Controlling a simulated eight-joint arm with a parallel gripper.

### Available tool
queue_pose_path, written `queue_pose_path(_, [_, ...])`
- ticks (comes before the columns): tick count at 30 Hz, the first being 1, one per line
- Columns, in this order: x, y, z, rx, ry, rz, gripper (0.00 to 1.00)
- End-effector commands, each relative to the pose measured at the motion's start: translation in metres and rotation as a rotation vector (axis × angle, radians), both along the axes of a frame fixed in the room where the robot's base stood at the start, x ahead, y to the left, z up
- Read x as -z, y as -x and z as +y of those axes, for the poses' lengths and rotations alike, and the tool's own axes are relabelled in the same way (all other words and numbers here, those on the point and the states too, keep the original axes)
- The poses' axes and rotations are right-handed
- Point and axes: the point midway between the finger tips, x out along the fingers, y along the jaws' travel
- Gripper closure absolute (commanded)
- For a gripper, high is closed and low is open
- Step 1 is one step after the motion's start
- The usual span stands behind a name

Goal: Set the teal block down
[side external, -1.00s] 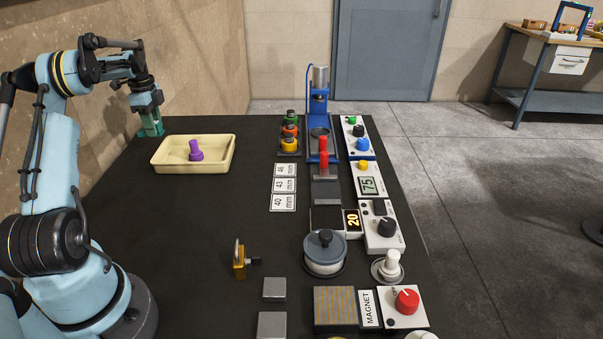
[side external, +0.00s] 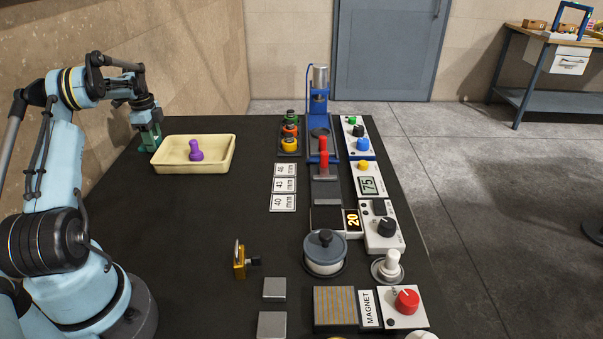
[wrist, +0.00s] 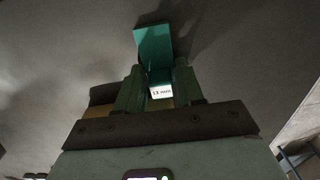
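The teal block (wrist: 153,45) sticks out past the fingertips of my gripper (wrist: 158,80) in the wrist view. The two dark green fingers stand on either side of it, shut on it. A small white label reading 13 mm shows between the fingers. In the side view my gripper (side external: 150,136) points down at the far left of the black table, just left of the cream tray. The block (side external: 150,148) is small there, low and close to the table top; whether it touches is hard to tell.
The cream tray (side external: 170,168) holds a purple peg-like piece (side external: 196,151) and stands right beside my gripper. A brass padlock-like piece (side external: 240,262) stands nearer the front. A blue press (side external: 312,115) and several control boxes line the right. The table's middle left is clear.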

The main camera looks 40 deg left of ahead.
Motion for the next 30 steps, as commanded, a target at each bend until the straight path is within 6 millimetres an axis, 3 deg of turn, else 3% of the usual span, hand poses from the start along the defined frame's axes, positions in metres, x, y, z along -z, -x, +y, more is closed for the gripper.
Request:
queue_pose_path(1, [0.0,0.0,0.0,0.0,0.0,0.0,0.55])
queue_pose_path(4, [0.0,0.0,0.0,0.0,0.0,0.0,0.4])
queue_pose_path(5, [0.0,0.0,0.0,0.0,0.0,0.0,0.39])
queue_pose_path(17, [-0.011,0.0,0.0,0.0,0.0,0.0,0.39])
queue_pose_path(30, [-0.094,0.0,0.0,0.0,0.0,0.0,0.39])
